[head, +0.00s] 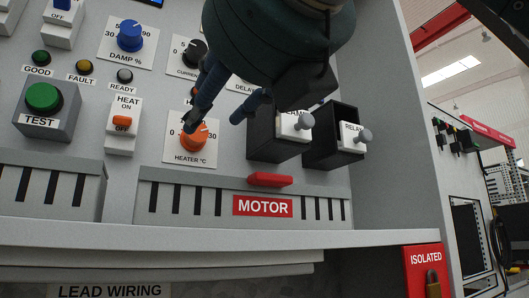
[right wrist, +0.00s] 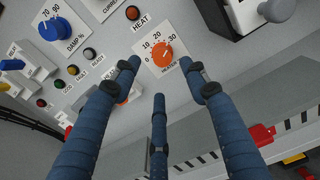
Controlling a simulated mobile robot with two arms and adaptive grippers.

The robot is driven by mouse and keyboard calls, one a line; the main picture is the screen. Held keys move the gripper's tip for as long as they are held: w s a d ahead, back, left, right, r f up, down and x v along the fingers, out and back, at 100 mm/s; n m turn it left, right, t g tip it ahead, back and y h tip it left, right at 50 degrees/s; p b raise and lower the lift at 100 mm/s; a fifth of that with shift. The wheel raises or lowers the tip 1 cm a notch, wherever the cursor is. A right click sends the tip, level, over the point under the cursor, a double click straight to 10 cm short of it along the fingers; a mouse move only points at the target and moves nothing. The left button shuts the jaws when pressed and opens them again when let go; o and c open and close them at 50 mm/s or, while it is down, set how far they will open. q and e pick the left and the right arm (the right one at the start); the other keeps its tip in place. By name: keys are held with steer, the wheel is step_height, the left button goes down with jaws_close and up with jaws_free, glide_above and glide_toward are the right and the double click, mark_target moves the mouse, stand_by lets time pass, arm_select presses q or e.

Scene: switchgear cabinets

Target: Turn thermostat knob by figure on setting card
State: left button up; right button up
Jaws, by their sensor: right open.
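The orange thermostat knob (head: 194,137) sits on a white dial plate (head: 190,161) marked HEATER °C. In the right wrist view the knob (right wrist: 163,54) shows in full, with 0, 10, 20 and 30 around it. I cannot read its pointer surely. My right gripper (head: 213,118) comes down from above; one dark finger covers part of the knob and dial in the head view. In the right wrist view its blue fingers (right wrist: 159,77) are spread and empty, pointing towards the dial. Contact cannot be told. I cannot identify a setting card. My left gripper is not in view.
The HEAT switch (head: 122,122) is left of the dial. Two black relay housings (head: 323,150) with grey knobs project at right. A red handle (head: 270,180) sits above the MOTOR label (head: 263,206). A ledge (head: 180,236) runs below.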

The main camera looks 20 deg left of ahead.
mark_target(199, 130)
steer(key=p+x, duration=0.1)
steer(key=x, duration=0.3)
steer(key=p+x, duration=0.1)
steer(key=x, duration=0.2)
steer(key=shift+w+p, duration=0.4)
steer(key=shift+w, duration=0.1)
steer(key=shift+a, duration=0.25)
steer(key=c, duration=0.6)
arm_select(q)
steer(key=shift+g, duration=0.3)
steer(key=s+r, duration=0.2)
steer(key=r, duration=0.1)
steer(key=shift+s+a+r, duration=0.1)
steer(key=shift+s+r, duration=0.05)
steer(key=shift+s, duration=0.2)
arm_select(e)
jaws_close()
